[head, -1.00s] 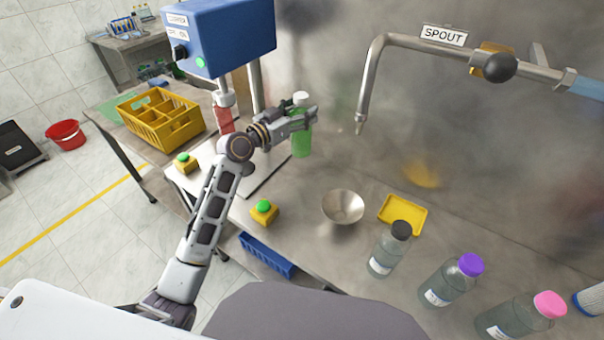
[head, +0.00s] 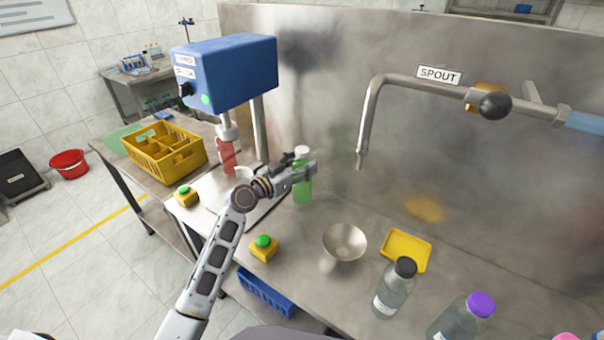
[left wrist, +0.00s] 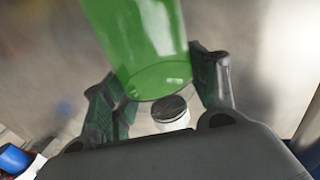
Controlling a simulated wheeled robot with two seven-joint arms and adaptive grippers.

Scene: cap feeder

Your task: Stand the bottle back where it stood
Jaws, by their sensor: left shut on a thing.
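A green bottle (head: 303,190) with a white cap is upright in the head view, left of the spout's tip and behind the metal bowl. My left gripper (head: 304,170) is shut around its upper part. In the left wrist view the green bottle (left wrist: 140,45) lies between the two fingers (left wrist: 165,95), its end near the fingertips. I cannot tell whether its base touches the counter (head: 310,300). My right gripper is in neither view.
A blue capper machine (head: 225,75) stands left, with a red bottle (head: 228,157) under it. The spout (head: 364,130) hangs right of the green bottle. The metal bowl (head: 344,242), yellow tray (head: 406,250) and black-capped bottle (head: 393,292) are nearer. A green-topped button (head: 264,248) sits front left.

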